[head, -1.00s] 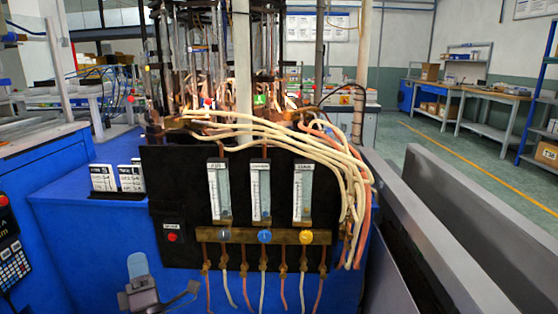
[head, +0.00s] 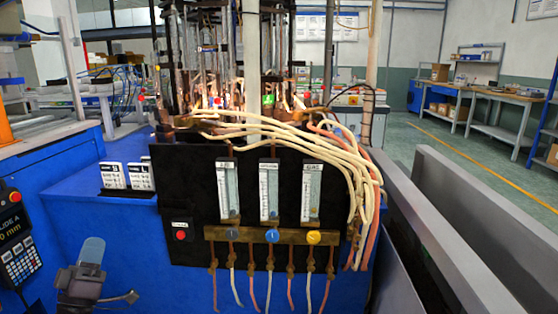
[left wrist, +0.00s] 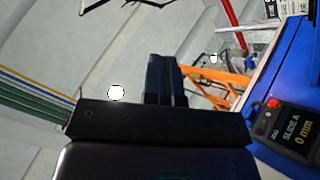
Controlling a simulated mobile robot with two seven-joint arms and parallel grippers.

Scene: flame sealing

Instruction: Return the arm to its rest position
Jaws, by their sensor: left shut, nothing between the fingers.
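My left gripper (head: 90,253) shows low at the left of the head view, in front of the blue machine bench (head: 95,232). In the left wrist view its two dark fingers (left wrist: 163,78) lie side by side, shut, with nothing held. They point over the pale grey floor and are apart from the bench. My right gripper is in neither view.
The black flowmeter panel (head: 190,205) with pale hoses (head: 330,150) stands right of my gripper. A control box reading SLIDE A (head: 18,245) is at the far left; its display also shows in the wrist view (left wrist: 290,133). Grey rails (head: 455,215) run along the right.

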